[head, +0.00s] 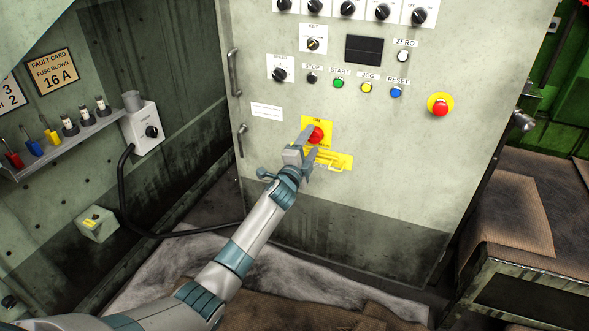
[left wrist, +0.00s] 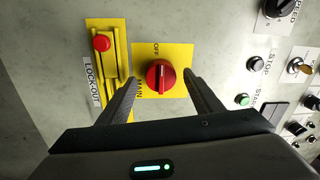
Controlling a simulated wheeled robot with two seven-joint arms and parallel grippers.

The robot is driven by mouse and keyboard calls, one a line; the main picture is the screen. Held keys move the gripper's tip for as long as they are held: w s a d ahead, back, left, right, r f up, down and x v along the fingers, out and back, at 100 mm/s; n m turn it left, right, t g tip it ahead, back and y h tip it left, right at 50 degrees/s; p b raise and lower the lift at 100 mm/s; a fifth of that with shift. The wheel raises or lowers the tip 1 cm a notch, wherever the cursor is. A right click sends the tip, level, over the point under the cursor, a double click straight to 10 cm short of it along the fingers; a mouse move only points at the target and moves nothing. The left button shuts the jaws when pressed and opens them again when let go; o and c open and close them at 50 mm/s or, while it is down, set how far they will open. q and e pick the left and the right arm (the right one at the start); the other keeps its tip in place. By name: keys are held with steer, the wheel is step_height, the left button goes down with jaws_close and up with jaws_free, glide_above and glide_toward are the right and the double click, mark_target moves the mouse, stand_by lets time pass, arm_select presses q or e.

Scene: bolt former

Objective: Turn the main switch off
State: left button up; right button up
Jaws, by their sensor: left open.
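The main switch is a red rotary knob (head: 317,134) on a yellow plate on the cabinet front, with ON above it. In the left wrist view, the knob (left wrist: 160,77) shows a pale line running up and down the picture, and OFF is printed near its upper left. My left gripper (head: 309,143) reaches the plate from below left. In the left wrist view its open fingers (left wrist: 162,79) stand on either side of the knob, with gaps visible. Contact cannot be told. My right gripper is not in view.
A yellow lock-out hasp (head: 333,160) with a red button (left wrist: 102,43) sits beside the switch plate. Buttons and knobs fill the panel above, with a red emergency button (head: 439,107) to the right. Cabinet handles (head: 234,72) stick out at left. A bench (head: 530,215) stands at right.

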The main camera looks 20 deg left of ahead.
arm_select(q)
steer(key=s+f+p, duration=0.1)
steer(key=s+p, duration=0.1)
steer(key=s, duration=1.4)
steer(key=shift+a, duration=0.25)
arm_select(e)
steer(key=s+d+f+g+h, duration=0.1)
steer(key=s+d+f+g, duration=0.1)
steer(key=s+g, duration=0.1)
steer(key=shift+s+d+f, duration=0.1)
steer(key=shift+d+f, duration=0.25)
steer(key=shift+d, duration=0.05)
arm_select(q)
steer(key=shift+f, duration=0.1)
